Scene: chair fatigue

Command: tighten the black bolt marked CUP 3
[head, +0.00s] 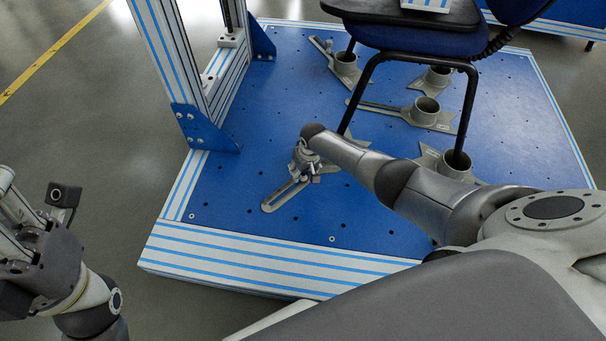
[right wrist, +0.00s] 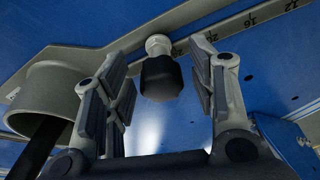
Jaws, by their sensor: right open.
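In the right wrist view a black bolt (right wrist: 161,78) with a pale collar sits at the slotted bracket with a number scale (right wrist: 235,30). My right gripper (right wrist: 158,92) is open, one finger on each side of the bolt, with visible gaps. A grey cup (right wrist: 50,100) with a dark chair leg in it stands to the left. I cannot read a CUP 3 mark. In the head view my right gripper (head: 305,165) is low over the near slotted bracket (head: 284,195) and hides the bolt. My left gripper (head: 22,225) is partly in view at the left edge, away from the platform; its jaws are unclear.
A dark chair (head: 420,45) stands on the blue platform (head: 230,180), its legs among several grey cups, such as one at the right (head: 425,108). A striped upright post (head: 175,60) rises at the platform's left. The floor to the left is clear.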

